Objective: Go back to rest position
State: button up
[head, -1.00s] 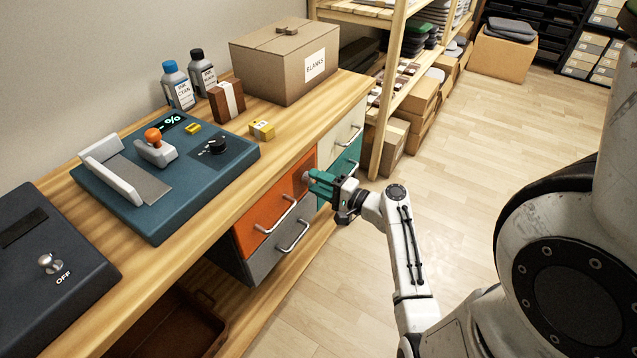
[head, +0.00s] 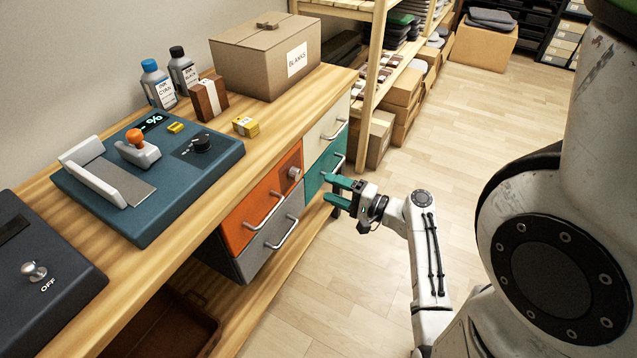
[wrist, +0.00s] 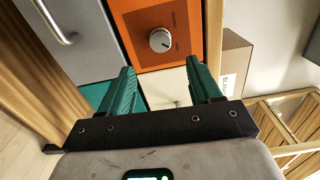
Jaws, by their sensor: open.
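My gripper (head: 333,191) is open and empty in the head view, its teal fingers spread in front of the drawer fronts, apart from them. In the wrist view my gripper (wrist: 160,88) shows both fingers apart with nothing between them. The orange drawer (head: 240,238) has a silver knob (head: 294,173) on its face, which also shows in the wrist view (wrist: 161,40). The grey drawer (head: 262,262) below it, the cream drawer (head: 316,140) and the teal drawer (head: 318,172) look shut.
The wooden bench (head: 215,114) carries a blue press (head: 200,180), a dark OFF-switch box (head: 50,270), a BLANKS carton (head: 245,70) and ink bottles (head: 158,84). A wooden shelf (head: 372,60) stands behind. The floor (head: 480,120) right of the bench is clear.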

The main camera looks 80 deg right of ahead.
jog(key=shift+v, duration=1)
jog(key=w+a+f+n+g+y+p, duration=0.1)
jog(key=w+a+n+g+y+p, duration=0.25)
jog(key=a+n, duration=0.45)
jog(key=w+a+f+n+g+y+p, duration=0.1)
jog(key=w+a+n+g+y+p, duration=0.3)
jog(key=a, duration=0.7)
jog(key=s+a+r+n+g+h+p, duration=0.3)
jog(key=s+a+r+n+g+p, duration=0.1)
jog(key=s+a+r+n+g, duration=0.4)
jog(key=shift+a+n+g, duration=0.4)
jog(key=shift+a+g, duration=0.05)
jog(key=shift+a, duration=0.65)
jog(key=shift+s+r, duration=0.1)
